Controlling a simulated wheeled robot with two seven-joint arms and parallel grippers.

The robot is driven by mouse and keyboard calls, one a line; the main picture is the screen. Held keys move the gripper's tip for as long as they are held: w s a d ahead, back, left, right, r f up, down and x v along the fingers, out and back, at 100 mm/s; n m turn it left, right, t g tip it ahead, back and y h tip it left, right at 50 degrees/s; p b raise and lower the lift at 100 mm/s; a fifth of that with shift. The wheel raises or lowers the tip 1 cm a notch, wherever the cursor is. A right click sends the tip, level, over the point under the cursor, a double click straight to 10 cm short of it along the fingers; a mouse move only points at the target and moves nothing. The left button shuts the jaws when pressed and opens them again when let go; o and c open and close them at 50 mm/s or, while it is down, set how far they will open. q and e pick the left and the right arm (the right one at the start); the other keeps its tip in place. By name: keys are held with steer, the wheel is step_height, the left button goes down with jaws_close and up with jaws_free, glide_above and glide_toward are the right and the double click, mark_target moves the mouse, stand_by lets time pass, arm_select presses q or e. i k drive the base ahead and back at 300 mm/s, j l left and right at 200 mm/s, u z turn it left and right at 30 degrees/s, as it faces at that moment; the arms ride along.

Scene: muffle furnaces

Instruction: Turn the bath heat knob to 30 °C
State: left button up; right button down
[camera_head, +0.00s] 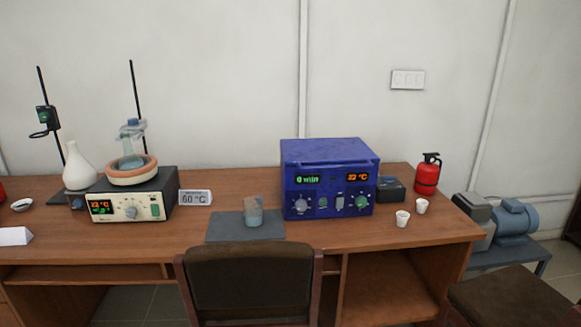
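A cream-fronted heating unit (131,208) stands on the left of the wooden desk. Its small display (101,207) reads about 22 °C in orange, with green figures below, and a round grey knob (131,212) sits mid-panel. A bowl (131,173) holding a glass flask rests on top. A blue box (328,150) stands right of centre. It has a green display at left, an orange display (358,177) reading about 22 °C, a grey knob (301,206) and a green knob (361,202). Knob labels are too small to read. Neither gripper is in view.
A sign (195,197) reading 60 °C stands beside the heating unit. A beaker (253,211) stands on a dark mat (222,228). Two white cups (402,218) and a red extinguisher (426,174) are at right. A chair (249,275) blocks the desk's front middle.

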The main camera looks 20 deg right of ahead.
mark_target(361, 202)
steer(key=k+l+z, duration=0.2)
steer(key=l, duration=0.45)
steer(key=l+z, duration=0.2)
steer(key=l, duration=0.4)
